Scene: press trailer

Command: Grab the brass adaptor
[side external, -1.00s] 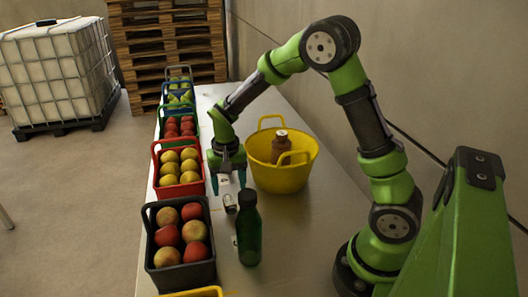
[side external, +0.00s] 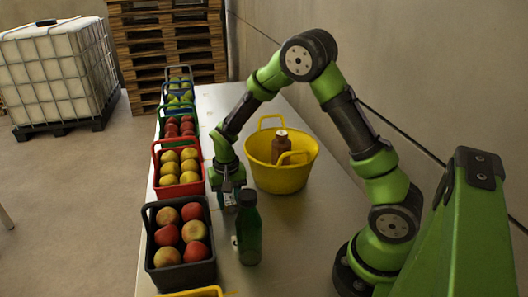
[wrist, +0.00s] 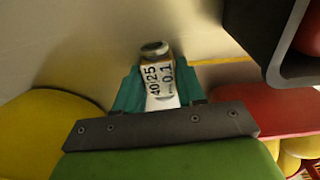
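A small labelled cylinder with a dull metallic end, apparently the brass adaptor (wrist: 160,82), lies on the table. It has a white label with dark figures. In the wrist view my gripper's (wrist: 158,92) teal fingers stand on both sides of it, close to its sides. I cannot tell whether they press on it. In the side view my gripper (side external: 230,203) is down at the table just behind the green bottle (side external: 249,232), and the adaptor is mostly hidden.
A yellow tub (side external: 280,178) with a brown bottle (side external: 281,150) inside stands right of my gripper. Bare table (side external: 300,225) lies to the right.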

